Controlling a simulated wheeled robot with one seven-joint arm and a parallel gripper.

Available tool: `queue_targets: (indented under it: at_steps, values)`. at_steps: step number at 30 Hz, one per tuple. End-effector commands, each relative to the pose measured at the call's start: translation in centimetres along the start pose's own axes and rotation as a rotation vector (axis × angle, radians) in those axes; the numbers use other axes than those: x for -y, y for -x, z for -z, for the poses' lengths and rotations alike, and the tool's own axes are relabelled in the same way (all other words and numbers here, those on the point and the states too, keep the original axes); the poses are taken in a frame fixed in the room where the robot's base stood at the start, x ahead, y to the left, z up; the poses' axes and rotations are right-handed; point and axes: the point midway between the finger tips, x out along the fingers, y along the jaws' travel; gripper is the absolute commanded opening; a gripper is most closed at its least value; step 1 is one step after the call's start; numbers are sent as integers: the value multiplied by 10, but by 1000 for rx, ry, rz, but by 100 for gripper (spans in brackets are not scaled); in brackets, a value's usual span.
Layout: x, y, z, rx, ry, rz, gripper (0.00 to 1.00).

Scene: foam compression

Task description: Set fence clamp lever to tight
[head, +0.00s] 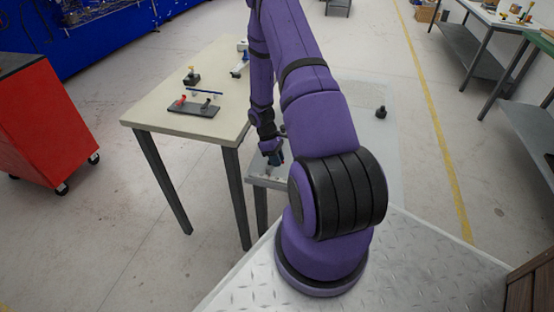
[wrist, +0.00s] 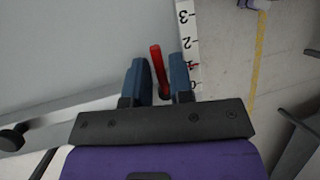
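A red lever (wrist: 158,68), probably the fence clamp lever, stands between my gripper's fingers in the wrist view. My gripper (wrist: 160,66) has two blue fingers, one on each side of the lever. They look apart, with narrow gaps to the lever, so it appears open around it. A white scale strip (wrist: 187,40) with black numbers and a small red pointer lies just right of the right finger. In the head view my gripper (head: 273,157) is low over the near left part of a pale grey table (head: 372,150). The lever is not discernible there.
A black knob (wrist: 12,138) is at the lower left of the wrist view. A beige table (head: 165,112) stands left, bearing a dark plate (head: 195,109) with red and white knobs. A red cabinet (head: 45,120) is farther left. Open floor lies right of the grey table.

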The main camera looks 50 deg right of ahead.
Motion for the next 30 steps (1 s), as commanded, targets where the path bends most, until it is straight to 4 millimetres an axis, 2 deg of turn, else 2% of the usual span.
queue_targets:
  at_steps: [7,11,24,30]
  values:
    - [0,1,0,0,1,0,21]
    - [0,10,0,-1,1,-2,21]
    - [0,86,0,-2,1,-2,21]
    - [0,105,0,0,0,-1,21]
